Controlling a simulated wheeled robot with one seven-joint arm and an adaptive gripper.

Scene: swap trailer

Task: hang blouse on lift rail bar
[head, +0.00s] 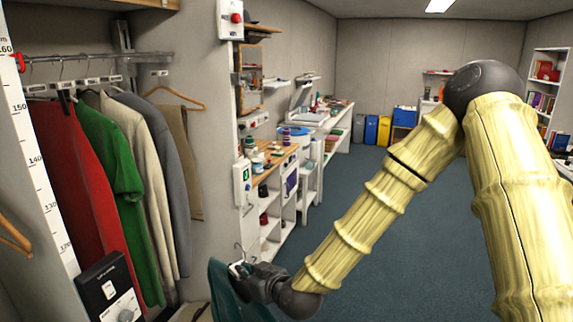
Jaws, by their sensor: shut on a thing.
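My gripper (243,271) is low in the middle of the head view, shut on a dark teal garment on a hanger, which I take to be the blouse (228,290). The hanger's hook (239,250) stands up above the jaws. Most of the blouse is cut off by the lower edge. The lift rail bar (95,56) is at upper left, higher than my gripper and apart from it.
A wall panel edge (222,150) separates the rail alcove from shelves (290,165) with jars. A height scale (38,160) runs down the left. Blue floor (400,230) is open to the right.

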